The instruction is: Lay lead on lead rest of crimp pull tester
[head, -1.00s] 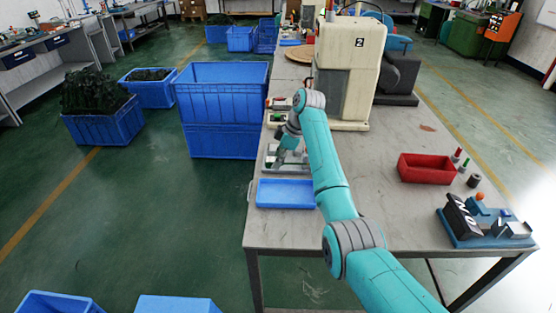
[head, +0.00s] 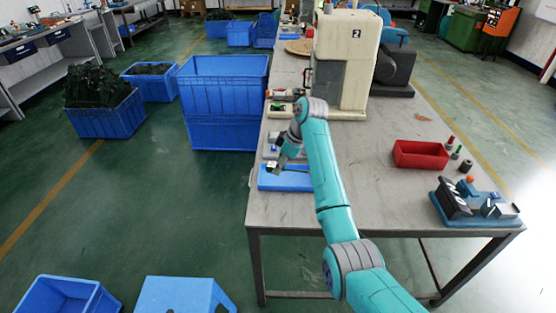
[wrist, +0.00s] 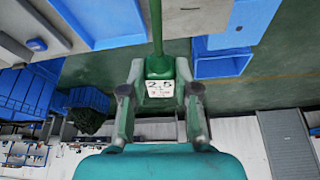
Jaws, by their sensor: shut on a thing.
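My gripper (head: 272,168) is above the shallow blue tray (head: 300,184) near the table's left edge. In the wrist view my gripper (wrist: 160,70) is shut on a green lead (wrist: 157,28) with a white tag marked 2.5 (wrist: 160,89). The lead's thin part runs away from the fingers past the top of the picture; its far end is out of view. A blue-based bench device (head: 475,206) with a black panel and an orange knob, apparently the crimp pull tester, stands at the table's right front corner. Its lead rest is too small to make out.
A red bin (head: 420,155) and several small coloured pieces stand behind the device. A tall cream machine (head: 345,60) stands at the back of the table. Large blue crates (head: 222,100) stand on the floor at left. The middle of the tabletop is clear.

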